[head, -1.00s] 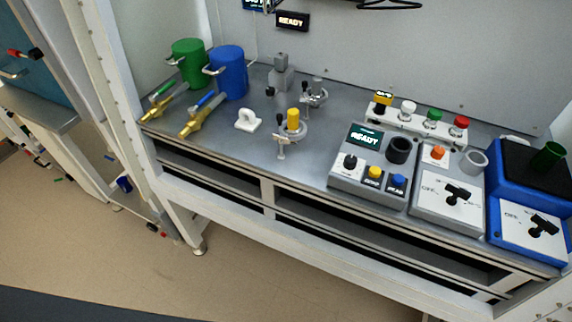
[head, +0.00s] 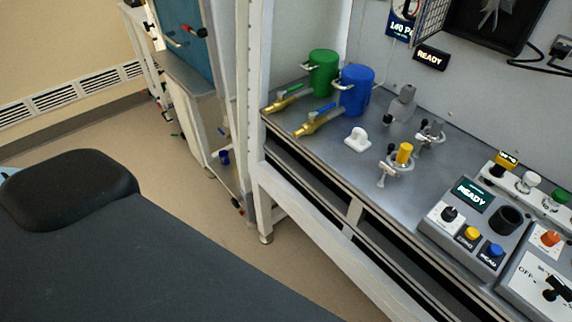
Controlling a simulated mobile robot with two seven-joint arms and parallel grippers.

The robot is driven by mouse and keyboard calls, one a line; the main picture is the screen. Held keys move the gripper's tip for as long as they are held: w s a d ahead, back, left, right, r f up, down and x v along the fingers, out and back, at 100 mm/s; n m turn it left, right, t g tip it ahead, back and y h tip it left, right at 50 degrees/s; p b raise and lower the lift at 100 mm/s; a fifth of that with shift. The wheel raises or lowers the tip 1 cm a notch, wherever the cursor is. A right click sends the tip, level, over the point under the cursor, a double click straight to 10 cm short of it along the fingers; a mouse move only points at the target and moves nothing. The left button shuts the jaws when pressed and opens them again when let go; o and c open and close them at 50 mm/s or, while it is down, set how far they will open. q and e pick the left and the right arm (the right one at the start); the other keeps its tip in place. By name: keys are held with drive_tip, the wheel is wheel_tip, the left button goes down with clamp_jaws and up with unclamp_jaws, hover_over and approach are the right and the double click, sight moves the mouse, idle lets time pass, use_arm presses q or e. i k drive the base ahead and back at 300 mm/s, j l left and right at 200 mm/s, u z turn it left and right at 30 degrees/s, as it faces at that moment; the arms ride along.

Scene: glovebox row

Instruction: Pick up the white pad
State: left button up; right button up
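A small white pad with a raised loop handle (head: 357,139) sits on the grey metal bench (head: 385,195) in the head view.
A blue canister (head: 357,91) and a green canister (head: 323,73) with brass valves (head: 312,125) stand left of the pad. A grey control box (head: 474,226) is to the right. A white frame post (head: 248,100) bounds the bench's left end.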

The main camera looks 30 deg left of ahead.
sight(359, 141)
drive_tip(key=j+z, duration=0.15)
drive_tip(key=j, duration=1.65)
